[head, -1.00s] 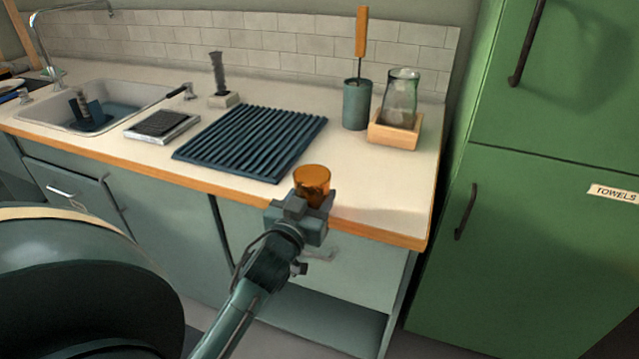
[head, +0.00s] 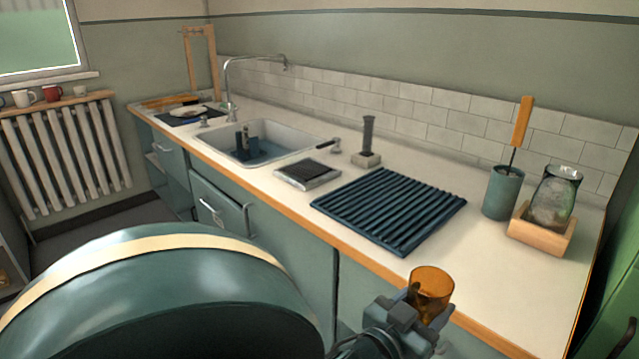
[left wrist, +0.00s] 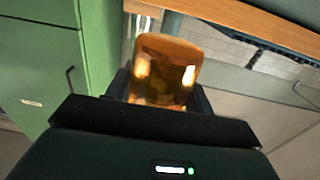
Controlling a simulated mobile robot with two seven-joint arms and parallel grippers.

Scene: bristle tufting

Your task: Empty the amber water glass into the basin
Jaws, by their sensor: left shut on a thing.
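The amber water glass (head: 431,287) is held upright in my left gripper (head: 425,305), which is shut on it near the counter's front edge. The glass also shows in the left wrist view (left wrist: 165,68) between the jaws. Whether it holds water cannot be told. The basin (head: 288,139) is a white sink set into the counter, left of the glass and farther back. Some blue things stand in it, and its bottom looks bluish. My right gripper is not in view.
A ribbed dark blue drying mat (head: 388,210) lies between glass and basin. A dark-topped tray (head: 307,173) and an upright grey handle (head: 368,135) stand by the basin. A curved tap (head: 228,85) rises behind it. A teal cup (head: 502,195) and a jar in a wooden holder (head: 541,232) stand right.

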